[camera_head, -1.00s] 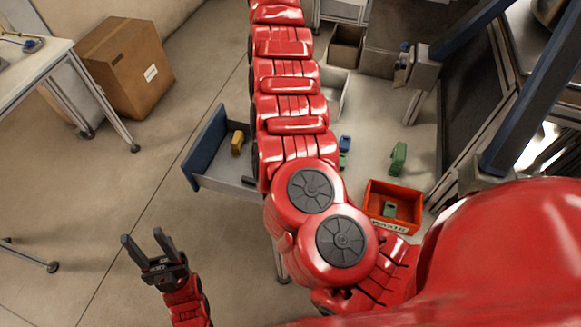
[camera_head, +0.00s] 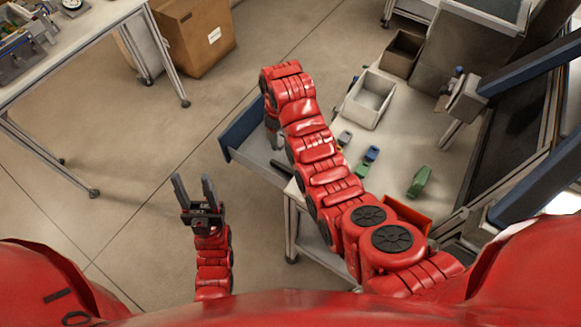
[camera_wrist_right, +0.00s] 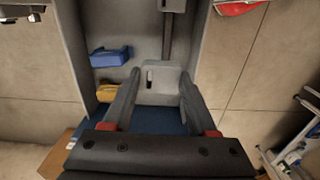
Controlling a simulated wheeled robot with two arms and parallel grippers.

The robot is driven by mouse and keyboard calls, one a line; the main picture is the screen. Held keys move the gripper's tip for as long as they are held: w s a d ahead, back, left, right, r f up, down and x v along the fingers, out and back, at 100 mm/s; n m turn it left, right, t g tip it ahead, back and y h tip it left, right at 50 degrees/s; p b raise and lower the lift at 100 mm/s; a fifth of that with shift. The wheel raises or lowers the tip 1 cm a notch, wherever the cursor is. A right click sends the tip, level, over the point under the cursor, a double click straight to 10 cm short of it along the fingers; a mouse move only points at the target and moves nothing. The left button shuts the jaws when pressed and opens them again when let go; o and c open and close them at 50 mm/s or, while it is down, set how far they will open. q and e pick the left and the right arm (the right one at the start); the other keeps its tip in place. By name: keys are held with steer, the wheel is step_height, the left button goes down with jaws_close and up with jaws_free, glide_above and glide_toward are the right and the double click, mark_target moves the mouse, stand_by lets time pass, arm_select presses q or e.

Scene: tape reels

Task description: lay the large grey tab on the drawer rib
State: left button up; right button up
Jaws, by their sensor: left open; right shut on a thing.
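My right gripper (camera_wrist_right: 160,98) is shut on the large grey tab (camera_wrist_right: 158,84), a pale grey block with a dark slot, in the right wrist view. The tab is over the blue-fronted drawer (camera_head: 240,127); I cannot tell whether it touches it. A narrow grey and dark bar (camera_wrist_right: 168,38), perhaps the drawer rib, runs inside the drawer just beyond the tab. In the head view the right gripper (camera_head: 272,136) is at the drawer, largely hidden by its arm. My left gripper (camera_head: 196,190) is open and empty, left of the drawer over the floor.
A blue piece (camera_wrist_right: 109,58) and a yellow piece (camera_wrist_right: 106,91) lie in the drawer, left of the tab. On the workbench are a green piece (camera_head: 419,181), a blue piece (camera_head: 371,154), a grey bin (camera_head: 370,99) and a red-orange bin (camera_head: 408,214), partly hidden.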

mark_target(279, 164)
steer(key=shift+s+a+f, duration=0.25)
steer(key=shift+s+f, duration=0.1)
steer(key=shift+f, duration=0.25)
steer(key=shift+s+a+f, duration=0.2)
steer(key=shift+s+f, duration=0.1)
steer(key=shift+f, duration=0.25)
step_height(279, 164, down, 4)
steer(key=shift+d+r+p, duration=0.1)
steer(key=shift+p, duration=0.6)
steer(key=shift+w+f, duration=0.15)
steer(key=shift+f, duration=0.3)
steer(key=shift+f+p, duration=0.4)
steer(key=shift+f, duration=1.4)
steer(key=shift+f, duration=0.1)
